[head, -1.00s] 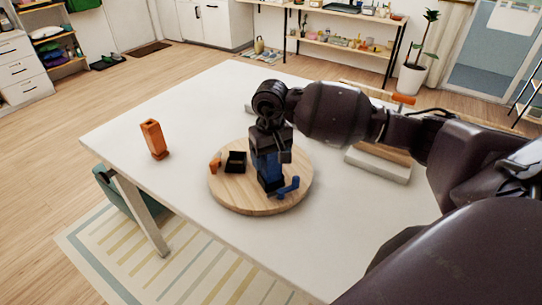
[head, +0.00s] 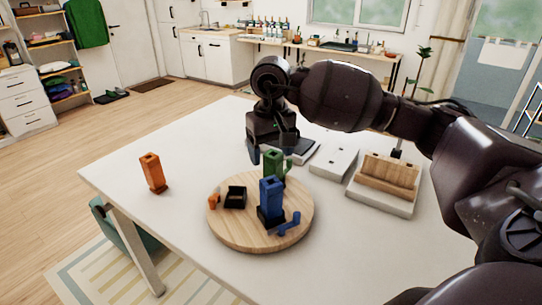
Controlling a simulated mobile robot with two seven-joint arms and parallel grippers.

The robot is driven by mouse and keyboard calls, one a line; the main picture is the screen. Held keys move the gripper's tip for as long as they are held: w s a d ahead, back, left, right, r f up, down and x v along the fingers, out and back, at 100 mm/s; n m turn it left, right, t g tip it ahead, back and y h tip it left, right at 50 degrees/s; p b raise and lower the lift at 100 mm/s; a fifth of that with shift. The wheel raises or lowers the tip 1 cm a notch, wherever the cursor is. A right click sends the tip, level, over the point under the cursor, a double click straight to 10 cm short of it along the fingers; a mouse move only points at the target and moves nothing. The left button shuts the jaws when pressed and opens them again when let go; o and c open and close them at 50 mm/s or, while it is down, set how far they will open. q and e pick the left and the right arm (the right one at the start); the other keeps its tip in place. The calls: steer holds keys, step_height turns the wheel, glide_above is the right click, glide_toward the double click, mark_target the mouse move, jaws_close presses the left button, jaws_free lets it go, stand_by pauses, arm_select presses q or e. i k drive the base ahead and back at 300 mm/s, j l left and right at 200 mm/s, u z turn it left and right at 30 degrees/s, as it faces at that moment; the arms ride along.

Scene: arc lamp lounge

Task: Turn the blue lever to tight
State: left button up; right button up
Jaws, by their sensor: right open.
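A blue block tower (head: 271,197) stands upright on a round wooden board (head: 230,232), seated in a dark base. The blue lever (head: 289,223) sticks out low at its right front side; I cannot read any marking for its setting. My right gripper (head: 273,154) is open, fingers down, beyond the blue tower and apart from it. A green block (head: 273,164) with a green lever stands behind the blue tower, close to the gripper; I cannot tell whether they touch. My left gripper is not in view.
An empty black base (head: 235,196) and a small orange lever (head: 214,201) sit at the board's left. An orange block tower (head: 152,173) stands on the white table (head: 120,155) at left. A wooden rack (head: 388,178) and white flat box (head: 334,161) lie at right.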

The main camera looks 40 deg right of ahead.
mark_target(280, 229)
steer(key=k+j, duration=0.8)
steer(key=k, duration=0.05)
